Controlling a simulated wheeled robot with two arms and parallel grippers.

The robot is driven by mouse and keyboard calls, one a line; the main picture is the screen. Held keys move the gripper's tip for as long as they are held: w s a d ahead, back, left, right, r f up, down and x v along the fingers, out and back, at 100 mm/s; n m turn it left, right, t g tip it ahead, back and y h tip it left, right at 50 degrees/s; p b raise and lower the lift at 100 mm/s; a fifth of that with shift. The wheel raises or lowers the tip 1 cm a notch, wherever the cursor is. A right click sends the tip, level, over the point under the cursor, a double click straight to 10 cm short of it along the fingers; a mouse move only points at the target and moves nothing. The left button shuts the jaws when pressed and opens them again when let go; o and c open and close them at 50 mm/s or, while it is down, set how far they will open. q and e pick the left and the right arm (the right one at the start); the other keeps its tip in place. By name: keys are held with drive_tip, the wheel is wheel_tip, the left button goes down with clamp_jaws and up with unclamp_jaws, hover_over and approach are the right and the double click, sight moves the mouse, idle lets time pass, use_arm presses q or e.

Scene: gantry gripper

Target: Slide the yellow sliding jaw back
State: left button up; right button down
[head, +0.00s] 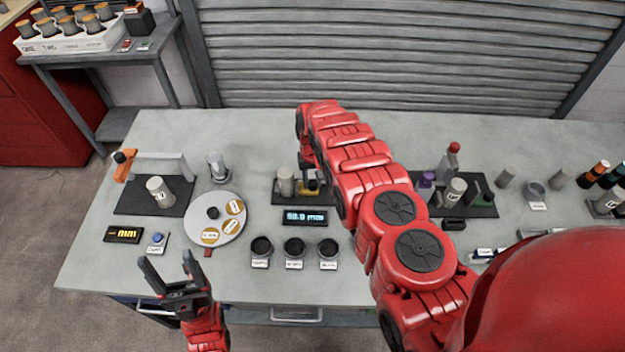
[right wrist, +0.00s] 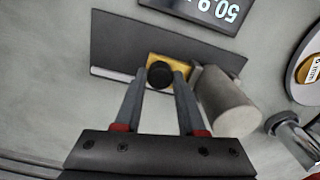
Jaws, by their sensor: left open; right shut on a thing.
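The yellow sliding jaw (right wrist: 155,62) is a small yellow block with a black round knob (right wrist: 160,76) on a dark gauge base (right wrist: 115,45). My right gripper (right wrist: 162,82) is shut on the knob, one finger on each side. A grey cylinder (right wrist: 232,108) lies close beside the jaw in the right wrist view; whether they touch is unclear. In the head view the jaw (head: 312,187) shows beside the cylinder (head: 286,182), partly hidden by my right arm. My left gripper (head: 172,276) is open and empty over the front left of the table.
A digital display (head: 305,217) reading about 50.9 mm stands in front of the gauge. Several black cups (head: 294,247) stand nearer the front edge. A round tray (head: 216,226) with labelled discs is at left. Another fixture (head: 478,208) stands right of my right arm.

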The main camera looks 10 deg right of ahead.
idle(0.8)
drive_tip(key=d, duration=0.2)
drive_tip(key=s+d, duration=0.1)
drive_tip(key=shift+d+r+p, duration=0.1)
drive_tip(key=shift+d+p, duration=0.3)
drive_tip(key=shift+d, duration=0.1)
drive_tip(key=c, duration=0.8)
unclamp_jaws()
drive_tip(key=o, duration=0.3)
drive_tip(key=shift+d, duration=0.1)
